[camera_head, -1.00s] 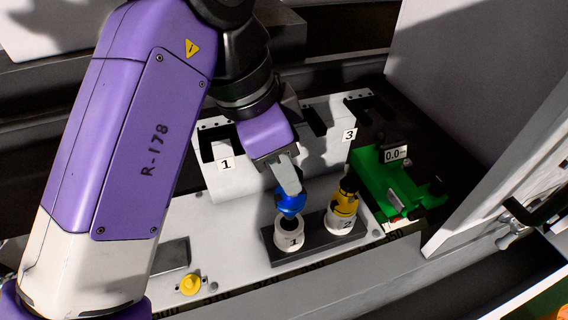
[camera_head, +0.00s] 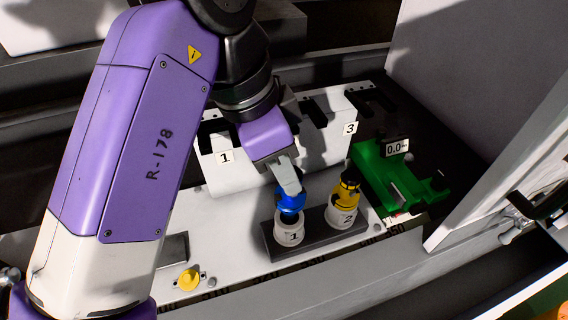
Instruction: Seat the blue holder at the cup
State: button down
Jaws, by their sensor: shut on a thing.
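My gripper (camera_head: 289,186) is shut on the blue holder (camera_head: 289,202), which hangs below its fingers. The holder is over the white cup marked 1 (camera_head: 289,233), its dark lower end at the cup's mouth. I cannot tell how far that end is inside the cup. The top of the holder is partly hidden by the fingers. A yellow holder (camera_head: 347,194) stands upright in the cup marked 2 (camera_head: 341,217), just right of cup 1.
Both cups stand on a dark block (camera_head: 317,244) on a white plate (camera_head: 230,262). A white rack (camera_head: 328,140) with slots marked 1 and 3 is behind. A green device (camera_head: 385,178) with a 0.0 display is at right. A yellow knob (camera_head: 188,279) is at front left.

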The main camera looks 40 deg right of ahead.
aim_at(284, 195)
jog(key=shift+f+b, duration=1.55)
jog(key=shift+f, duration=0.9)
jog(key=shift+r, duration=0.1)
jog(key=c, duration=1)
grip_release()
jog(key=v, duration=0.7)
jog(key=shift+r, duration=0.35)
jog(key=shift+a, duration=0.15)
